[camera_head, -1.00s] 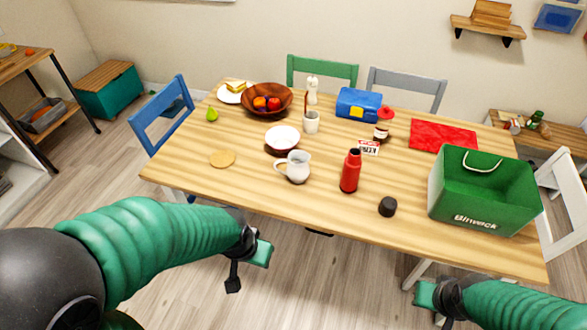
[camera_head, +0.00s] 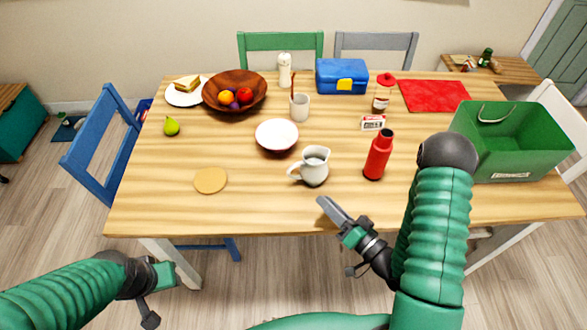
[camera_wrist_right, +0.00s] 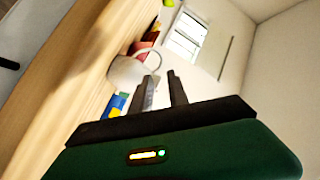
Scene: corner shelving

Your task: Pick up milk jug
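The milk jug (camera_head: 315,168) is a small grey-white pitcher standing upright near the table's front edge, its handle on the left. My right gripper (camera_head: 323,201) is just in front of it, its fingers pointing toward it and apart from it. In the right wrist view the jug (camera_wrist_right: 124,73) is ahead of the fingers, with its rounded handle visible. The right fingers (camera_wrist_right: 161,78) stand apart with nothing between them. My left gripper (camera_head: 162,275) is low in front of the table, away from the jug; its fingers do not show clearly.
A red bottle (camera_head: 378,156) stands right of the jug, a white bowl (camera_head: 277,134) behind it, and a round coaster (camera_head: 210,181) left. A green bag (camera_head: 512,145) is at the table's right. The front left of the wooden table (camera_head: 150,210) is clear.

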